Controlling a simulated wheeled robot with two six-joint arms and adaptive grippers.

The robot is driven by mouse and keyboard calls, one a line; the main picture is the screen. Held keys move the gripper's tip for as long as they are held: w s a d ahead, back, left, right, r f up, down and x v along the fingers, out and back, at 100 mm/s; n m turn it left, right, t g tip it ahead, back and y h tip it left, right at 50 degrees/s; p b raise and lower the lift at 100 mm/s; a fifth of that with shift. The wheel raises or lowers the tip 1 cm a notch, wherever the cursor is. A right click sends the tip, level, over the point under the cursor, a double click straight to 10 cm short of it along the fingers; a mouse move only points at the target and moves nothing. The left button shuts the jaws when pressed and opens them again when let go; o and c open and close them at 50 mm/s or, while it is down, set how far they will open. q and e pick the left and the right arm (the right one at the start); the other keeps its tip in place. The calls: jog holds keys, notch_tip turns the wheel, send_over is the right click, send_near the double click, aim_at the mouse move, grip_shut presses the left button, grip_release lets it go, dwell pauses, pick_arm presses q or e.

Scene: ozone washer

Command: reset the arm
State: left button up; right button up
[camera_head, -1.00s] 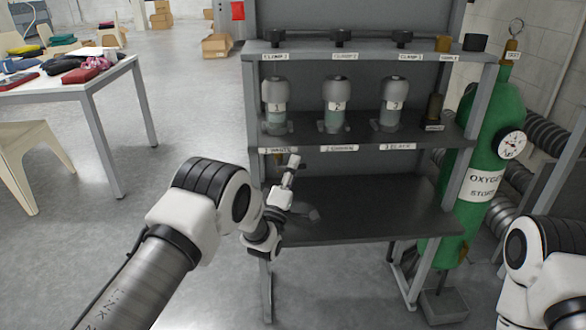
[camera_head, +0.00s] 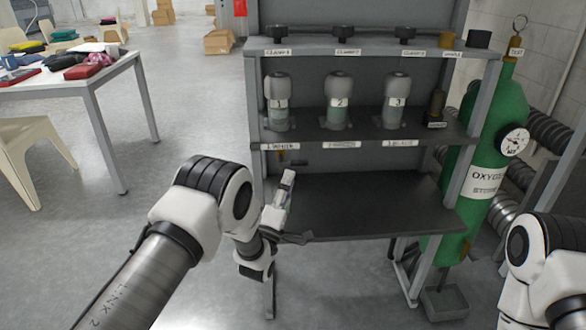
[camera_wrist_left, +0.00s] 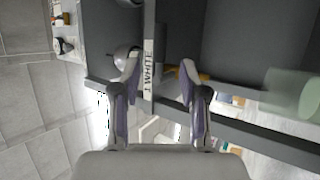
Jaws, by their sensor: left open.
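My left arm (camera_head: 205,205) reaches in from the left toward the shelf rack. My left gripper (camera_head: 290,190) is at the left end of the rack, below the middle shelf. In the left wrist view my left gripper (camera_wrist_left: 160,72) shows two fingers spread apart with nothing held between them. The label "1 WHITE" (camera_wrist_left: 148,65) on a shelf edge shows between the fingertips, and I cannot tell how far off it is. My right arm (camera_head: 545,260) shows at the right edge, and its gripper is out of view.
Three numbered bottles (camera_head: 338,100) stand on the middle shelf (camera_head: 305,137). The lower shelf (camera_head: 380,205) looks bare. A green oxygen cylinder (camera_head: 490,150) stands right of the rack. A cluttered white table (camera_head: 90,88) is at the left, with open floor between.

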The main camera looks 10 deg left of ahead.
pick_arm(q)
jog(key=shift+v, duration=0.8)
jog(key=shift+a+f, duration=0.1)
